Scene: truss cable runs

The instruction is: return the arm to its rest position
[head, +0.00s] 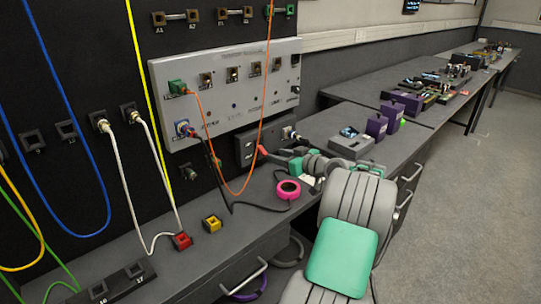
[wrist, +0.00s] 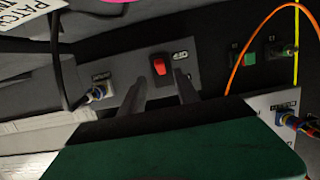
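My arm (head: 346,215), grey with teal pads, reaches from the lower right over the bench toward the small dark box on the wall side. My gripper (wrist: 160,82) shows in the wrist view as two dark fingers standing apart with nothing between them. They point at the dark box, whose red rocker switch (wrist: 159,66) shows beyond and between the fingertips. I cannot tell how far the tips are from the box. In the head view the fingers are small and partly hidden by the wrist.
The grey patch panel (head: 235,90) carries an orange cable (head: 212,140) that hangs close to my wrist. A pink tape roll (head: 288,190), red block (head: 181,240) and yellow block (head: 212,224) lie on the bench. Purple boxes (head: 377,126) stand behind the arm. Floor at right is clear.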

